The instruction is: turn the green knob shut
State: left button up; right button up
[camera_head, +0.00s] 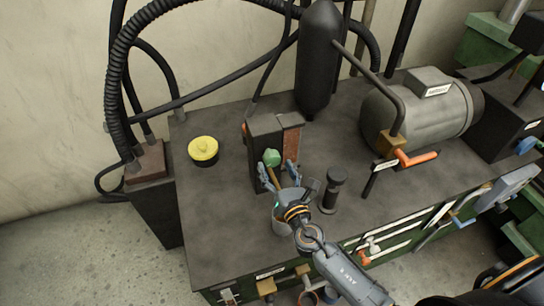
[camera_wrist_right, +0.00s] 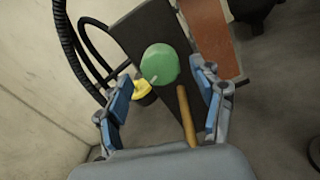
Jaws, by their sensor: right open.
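The green knob (camera_head: 272,157) sits on the front of a dark upright box (camera_head: 262,136) with a rust-coloured side. In the right wrist view the rounded green knob (camera_wrist_right: 160,64) shows ahead of the fingertips, near the middle of the gap. My right gripper (camera_head: 280,172) is open, its blue-padded fingers pointing at the knob from the front. The same right gripper (camera_wrist_right: 164,92) has a finger to each side of the knob's line in the wrist view. I cannot tell whether either finger touches the knob. My left gripper is not in view.
A yellow knob (camera_head: 203,149) stands left of the box on the dark bench top (camera_head: 225,225). A short black cylinder (camera_head: 333,188) stands close right of my gripper. A black tank (camera_head: 318,65), a grey motor (camera_head: 425,108) and an orange-handled valve (camera_head: 415,158) are behind and right.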

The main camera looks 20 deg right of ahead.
aim_at(274, 163)
jog(key=shift+w, duration=1.8)
jog(key=c, duration=1.2)
